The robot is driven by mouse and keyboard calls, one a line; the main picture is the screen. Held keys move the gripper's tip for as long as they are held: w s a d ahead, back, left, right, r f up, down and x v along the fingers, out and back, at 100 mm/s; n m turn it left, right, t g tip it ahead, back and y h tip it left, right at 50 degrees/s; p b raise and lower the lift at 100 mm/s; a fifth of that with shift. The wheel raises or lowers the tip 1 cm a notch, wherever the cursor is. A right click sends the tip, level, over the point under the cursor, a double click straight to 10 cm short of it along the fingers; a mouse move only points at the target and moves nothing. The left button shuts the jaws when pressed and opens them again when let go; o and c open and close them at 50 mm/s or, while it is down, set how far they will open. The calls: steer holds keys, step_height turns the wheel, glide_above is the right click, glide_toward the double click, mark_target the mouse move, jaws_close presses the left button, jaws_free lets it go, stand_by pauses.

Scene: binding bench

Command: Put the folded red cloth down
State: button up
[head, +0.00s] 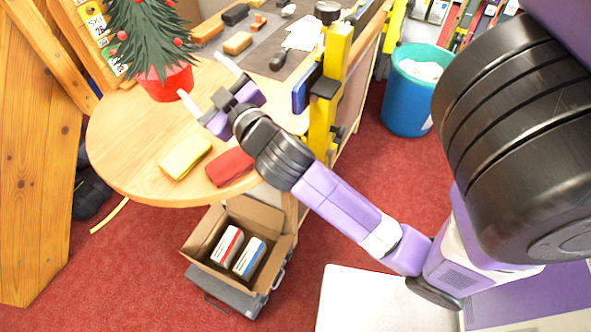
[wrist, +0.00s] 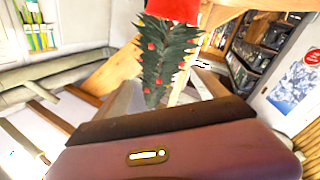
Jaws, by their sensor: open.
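The folded red cloth (head: 230,167) lies on the round wooden table (head: 120,150), near its front right edge and just left of my forearm. A folded yellow cloth (head: 185,157) lies to its left, a small gap apart. My gripper (head: 203,78) is open, with nothing between its fingers. It is above the table, farther back than the red cloth and apart from it, pointing toward the potted tree. In the wrist view my gripper (wrist: 165,88) shows pale fingers spread apart. The red cloth is not seen there.
A small decorated tree in a red pot (head: 165,82) stands at the table's back left. A yellow clamp post (head: 325,110) rises at the right edge. Behind is a bench with tools and blocks (head: 238,42). An open cardboard box (head: 205,235) stands below; a teal bin (head: 408,105) stands right.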

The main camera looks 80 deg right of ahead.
steer(key=s+a+f+n+y, duration=0.1)
steer(key=a+f, duration=0.1)
steer(key=a+f+n+y, duration=0.1)
steer(key=a+f, duration=0.1)
steer(key=s+a+f+n+t+y, duration=0.1)
steer(key=a+f+y, duration=0.1)
steer(key=shift+s+a, duration=0.3)
steer(key=shift+a, duration=0.05)
steer(key=s+a+f+y, duration=0.3)
steer(key=s+a, duration=0.7)
steer(key=s+a+f+g+y, duration=0.1)
steer(key=s+a+f+y, duration=0.3)
steer(key=s+a, duration=0.6)
steer(key=shift+s+m+y, duration=0.3)
steer(key=shift+s, duration=0.1)
steer(key=shift+o, duration=0.5)
steer(key=shift+a+f, duration=0.1)
